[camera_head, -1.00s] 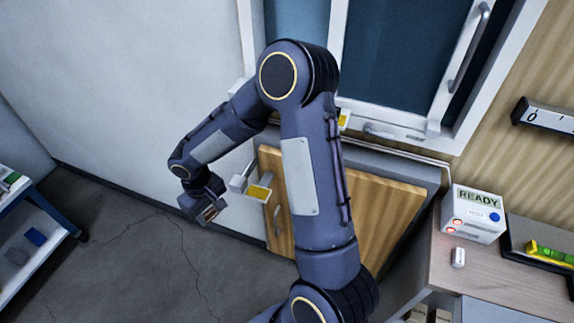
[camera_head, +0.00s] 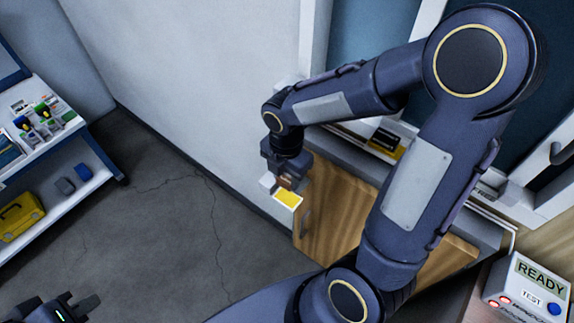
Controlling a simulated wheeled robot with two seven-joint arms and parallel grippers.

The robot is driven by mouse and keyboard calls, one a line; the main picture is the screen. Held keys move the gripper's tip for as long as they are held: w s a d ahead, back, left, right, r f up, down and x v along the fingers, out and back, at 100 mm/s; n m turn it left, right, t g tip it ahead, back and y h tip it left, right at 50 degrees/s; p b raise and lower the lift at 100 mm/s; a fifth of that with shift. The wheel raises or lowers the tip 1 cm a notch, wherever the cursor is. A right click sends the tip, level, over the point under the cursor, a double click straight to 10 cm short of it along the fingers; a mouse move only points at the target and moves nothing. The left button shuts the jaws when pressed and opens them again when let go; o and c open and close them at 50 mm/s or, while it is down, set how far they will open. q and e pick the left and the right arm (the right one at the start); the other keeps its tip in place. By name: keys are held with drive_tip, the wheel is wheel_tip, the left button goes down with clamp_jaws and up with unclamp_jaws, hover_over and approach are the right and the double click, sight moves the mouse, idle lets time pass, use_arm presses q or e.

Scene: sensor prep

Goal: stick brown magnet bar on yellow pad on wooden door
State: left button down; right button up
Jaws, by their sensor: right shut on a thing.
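The wooden door (camera_head: 335,215) belongs to the low cabinet under the window. A yellow pad (camera_head: 288,199) on a white plate sits at the door's upper left corner. My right gripper (camera_head: 284,187) is just above the pad, pointing down. It is shut on the brown magnet bar (camera_head: 287,182), which shows only as a small brown patch between the fingers. I cannot tell whether the bar touches the pad. My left gripper (camera_head: 80,306) is at the bottom left, far from the door, partly cut off; its finger gap is unclear.
A second yellow pad (camera_head: 396,152) with a black piece on it is by the window sill. A white READY box (camera_head: 525,290) stands at the lower right. A shelf rack (camera_head: 98,182) with tools is at the left. The floor (camera_head: 170,230) between is clear.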

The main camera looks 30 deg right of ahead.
sight(287, 196)
drive_tip(key=shift+d+f, duration=0.1)
drive_tip(key=shift+f, duration=0.2)
wheel_tip(287, 196, down, 3)
drive_tip(key=b, duration=0.3)
drive_tip(key=shift+r, duration=0.15)
drive_tip(key=shift+f+b, duration=0.5)
drive_tip(key=shift+f, duration=0.25)
drive_tip(key=shift+f+b, duration=0.3)
drive_tip(key=shift+f, duration=0.3)
idle(1.1)
drive_tip(key=shift+o, duration=1.4)
drive_tip(key=c, duration=0.3)
drive_tip(key=shift+s+f, duration=0.1)
drive_tip(key=shift+f, duration=0.1)
